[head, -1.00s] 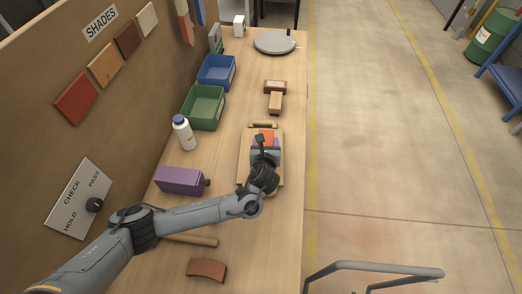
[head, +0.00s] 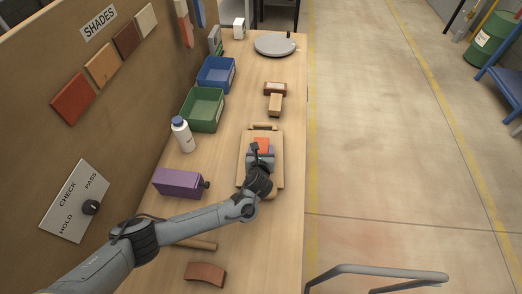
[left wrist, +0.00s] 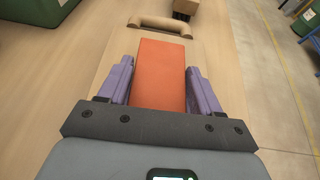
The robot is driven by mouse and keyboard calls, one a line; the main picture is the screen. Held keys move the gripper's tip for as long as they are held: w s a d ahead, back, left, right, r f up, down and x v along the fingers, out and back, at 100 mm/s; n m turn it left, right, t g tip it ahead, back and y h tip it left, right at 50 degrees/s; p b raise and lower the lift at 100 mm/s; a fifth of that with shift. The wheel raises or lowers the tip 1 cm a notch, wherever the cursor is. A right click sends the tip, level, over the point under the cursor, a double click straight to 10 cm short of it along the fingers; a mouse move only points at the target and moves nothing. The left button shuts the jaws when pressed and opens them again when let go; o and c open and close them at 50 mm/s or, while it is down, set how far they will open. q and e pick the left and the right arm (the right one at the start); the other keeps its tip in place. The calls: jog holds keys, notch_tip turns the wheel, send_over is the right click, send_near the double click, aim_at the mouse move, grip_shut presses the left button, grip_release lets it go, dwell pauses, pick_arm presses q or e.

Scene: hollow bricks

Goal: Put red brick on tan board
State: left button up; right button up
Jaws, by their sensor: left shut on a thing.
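My left gripper (head: 261,153) is shut on the red brick (head: 262,144), an orange-red block. In the left wrist view the brick (left wrist: 160,75) lies between the two purple fingers of the left gripper (left wrist: 160,82). The tan board (head: 277,168), with a bar handle at its far end, is directly under the brick and gripper. The brick appears over the board's middle; I cannot tell whether it touches the surface. The gripper hides the brick's near end. My right gripper is not in view.
A purple block-like object (head: 179,182) and a white bottle (head: 182,134) stand left of the board. Green (head: 203,109) and blue (head: 216,73) bins are farther back. A wooden-handled brush (head: 275,104) lies beyond the board.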

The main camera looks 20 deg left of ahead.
pick_arm(q)
jog(key=shift+f, duration=0.1)
jog(key=o, duration=1.5)
jog(key=shift+c, duration=0.2)
jog(key=shift+s+r, duration=0.15)
jog(key=shift+r, duration=0.05)
jog(key=p+v, duration=0.4)
jog(key=v, duration=0.6)
jog(key=shift+s+d+r, duration=0.1)
jog(key=shift+s+r, duration=0.05)
jog(key=shift+s+d+r, duration=0.15)
jog(key=shift+s, duration=0.45)
